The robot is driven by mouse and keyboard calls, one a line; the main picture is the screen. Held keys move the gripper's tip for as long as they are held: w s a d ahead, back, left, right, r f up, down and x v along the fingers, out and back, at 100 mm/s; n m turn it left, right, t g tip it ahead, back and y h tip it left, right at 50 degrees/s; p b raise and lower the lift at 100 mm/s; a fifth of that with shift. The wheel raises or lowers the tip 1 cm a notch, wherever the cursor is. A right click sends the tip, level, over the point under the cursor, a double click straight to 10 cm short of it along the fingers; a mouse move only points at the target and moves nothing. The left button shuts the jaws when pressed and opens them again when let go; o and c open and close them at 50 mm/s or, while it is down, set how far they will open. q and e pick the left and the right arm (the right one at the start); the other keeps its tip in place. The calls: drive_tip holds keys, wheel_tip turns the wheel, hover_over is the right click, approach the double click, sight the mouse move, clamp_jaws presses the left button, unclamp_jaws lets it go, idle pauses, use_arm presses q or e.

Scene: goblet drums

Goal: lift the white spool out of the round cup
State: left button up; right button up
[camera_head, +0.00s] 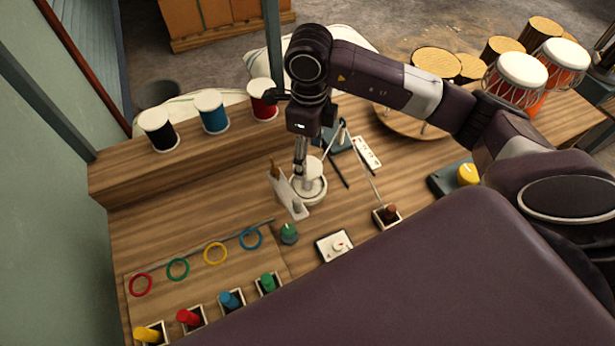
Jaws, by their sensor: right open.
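The white spool (313,168) stands in the white round cup (316,197) near the middle of the table. It looks upright, with its upper part showing above the cup's rim. My right gripper (301,160) comes in from the right and points down, its fingers just over or beside the spool. It is open. The fingers overlap the spool in the picture, so I cannot tell if they touch it. The spool's lower part is hidden in the cup. My left gripper is not in view.
A white angled holder (289,196) stands close left of the cup. Black (157,128), blue (211,110) and red (262,98) spools stand on the raised shelf (120,172). Coloured rings (216,253) and pegs in small boxes lie front left. Drums (522,75) stand back right.

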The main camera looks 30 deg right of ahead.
sight(308, 169)
wheel_tip(308, 169, down, 5)
drive_tip(key=shift+a+f+p, duration=0.15)
drive_tip(key=shift+p, duration=1.05)
drive_tip(key=shift+f, duration=0.35)
drive_tip(key=shift+c, duration=0.7)
drive_tip(key=c, duration=1.1)
